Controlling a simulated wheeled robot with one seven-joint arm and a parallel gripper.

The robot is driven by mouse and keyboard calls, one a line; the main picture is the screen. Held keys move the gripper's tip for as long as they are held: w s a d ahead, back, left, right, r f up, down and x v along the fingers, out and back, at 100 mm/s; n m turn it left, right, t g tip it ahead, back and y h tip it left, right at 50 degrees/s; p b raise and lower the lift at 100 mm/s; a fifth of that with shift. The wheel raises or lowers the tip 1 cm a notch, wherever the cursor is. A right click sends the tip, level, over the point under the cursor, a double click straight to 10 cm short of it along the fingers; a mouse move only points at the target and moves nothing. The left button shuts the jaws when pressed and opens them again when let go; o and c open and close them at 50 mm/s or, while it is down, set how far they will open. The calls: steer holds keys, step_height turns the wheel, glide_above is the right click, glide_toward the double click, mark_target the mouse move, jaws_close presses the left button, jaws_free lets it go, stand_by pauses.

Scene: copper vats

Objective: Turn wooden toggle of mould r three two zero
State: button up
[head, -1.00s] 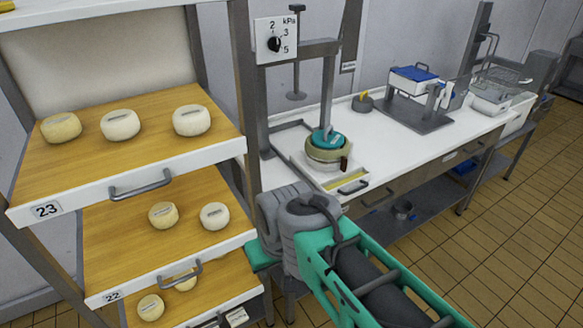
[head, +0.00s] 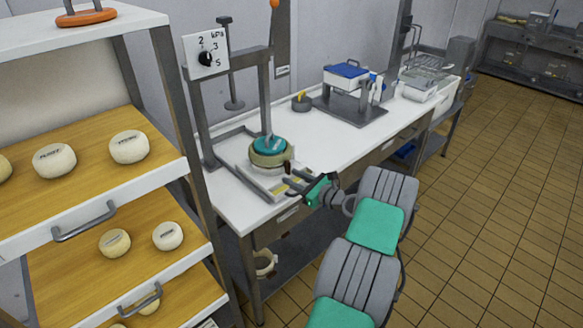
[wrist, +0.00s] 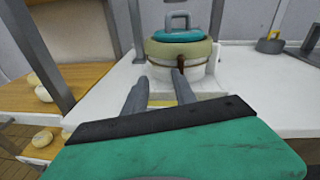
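The mould (head: 262,158) is a round cream-olive tub with a teal lid (head: 269,145). It stands on a white base under the press frame. Its brown wooden toggle (head: 288,167) is on the side facing my arm. In the wrist view the mould (wrist: 200,50) is just beyond my fingers, and the toggle (wrist: 181,61) is small and partly behind the right fingertip. My gripper (head: 287,188) is open and empty, in front of the mould and apart from it. Its two grey fingers also show in the wrist view (wrist: 158,84). I cannot read a mould number.
The press frame (head: 265,100) with a pressure dial (head: 205,57) rises around the mould. A rack of cheeses on wooden shelves (head: 90,165) stands left. A white table (head: 330,130) bears a grey stand with a blue-topped box (head: 347,72). Tiled floor at right is clear.

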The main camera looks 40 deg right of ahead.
mark_target(290, 168)
steer(key=s+d+m+t+h, duration=0.1)
steer(key=s+d+m, duration=0.1)
steer(key=d+m, duration=0.1)
steer(key=w, duration=0.2)
steer(key=w+p, duration=0.1)
steer(key=w, duration=0.1)
steer(key=w+p, duration=0.1)
steer(key=w, duration=0.2)
steer(key=shift+w+f, duration=0.1)
steer(key=shift+f, duration=0.15)
jaws_close()
